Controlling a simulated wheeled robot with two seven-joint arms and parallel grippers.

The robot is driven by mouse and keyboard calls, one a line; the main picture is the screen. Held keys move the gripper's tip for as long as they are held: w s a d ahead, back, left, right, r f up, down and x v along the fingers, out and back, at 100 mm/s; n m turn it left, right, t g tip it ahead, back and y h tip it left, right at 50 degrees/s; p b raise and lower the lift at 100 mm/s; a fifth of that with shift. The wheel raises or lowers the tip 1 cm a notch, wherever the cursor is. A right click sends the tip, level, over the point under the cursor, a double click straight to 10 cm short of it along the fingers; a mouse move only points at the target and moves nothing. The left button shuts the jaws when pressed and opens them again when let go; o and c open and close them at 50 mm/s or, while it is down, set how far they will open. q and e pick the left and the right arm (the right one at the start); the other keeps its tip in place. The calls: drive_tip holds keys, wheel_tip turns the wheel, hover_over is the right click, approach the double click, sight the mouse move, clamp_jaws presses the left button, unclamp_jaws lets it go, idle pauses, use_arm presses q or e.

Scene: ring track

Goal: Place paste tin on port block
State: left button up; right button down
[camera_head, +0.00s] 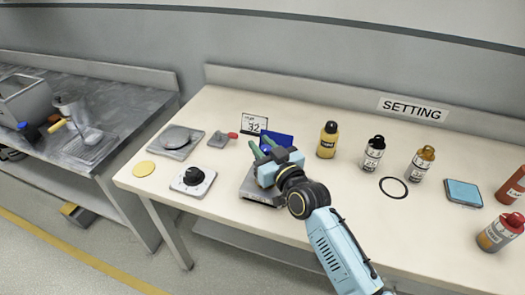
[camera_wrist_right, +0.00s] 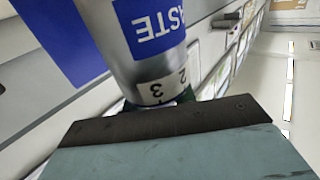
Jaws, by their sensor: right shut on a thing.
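The paste tin (camera_wrist_right: 118,28) is a silvery cylinder with a blue label reading PASTE and a smaller white tag with digits. It fills the top of the right wrist view, close to my right gripper, whose fingers are shut on it. In the head view the right gripper (camera_head: 263,155), with green fingers, hangs over a low dark grey block (camera_head: 258,191) near the table's front edge; the tin is mostly hidden there. I cannot tell whether tin and block touch, or which thing is the port block. My left gripper is not in view.
Behind the gripper stand a blue panel (camera_head: 284,138) and a number card (camera_head: 254,125). Right are several bottles, a black ring (camera_head: 393,196) and a blue pad (camera_head: 463,192).

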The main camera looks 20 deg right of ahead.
drive_tip(key=shift+f, duration=0.45)
drive_tip(key=shift+r, duration=0.1)
drive_tip(key=shift+f, duration=0.2)
drive_tip(key=c, duration=1.1)
unclamp_jaws()
drive_tip(key=shift+c, duration=0.2)
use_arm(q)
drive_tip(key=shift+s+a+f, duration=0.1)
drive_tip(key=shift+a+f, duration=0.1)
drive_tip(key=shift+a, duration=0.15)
